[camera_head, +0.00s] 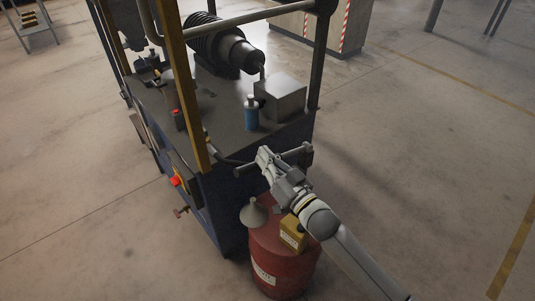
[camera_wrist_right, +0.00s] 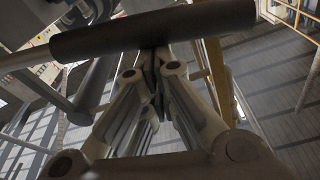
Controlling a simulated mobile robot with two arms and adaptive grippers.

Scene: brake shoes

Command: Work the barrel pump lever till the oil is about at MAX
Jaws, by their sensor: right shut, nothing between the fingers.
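The red barrel (camera_head: 268,272) stands beside the dark blue machine base. A dark bar with a thick grip, seemingly the pump lever (camera_head: 244,170), lies across above the barrel; the right wrist view shows the dark grip (camera_wrist_right: 190,27) crossing in front of the fingers' far ends. My right gripper (camera_head: 264,157) is at this bar, its fingers shut with nothing between them. In the right wrist view the fingers (camera_wrist_right: 152,65) meet at the bar; whether they touch it I cannot tell. I cannot make out any oil level or MAX mark. My left gripper is not in view.
A grey funnel (camera_head: 254,213) and a yellow box (camera_head: 293,232) are on the barrel top. The machine bench carries a blue can (camera_head: 251,115) and a grey metal box (camera_head: 282,97). A yellow post (camera_head: 184,90) rises at its near edge. Floor to the right is clear.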

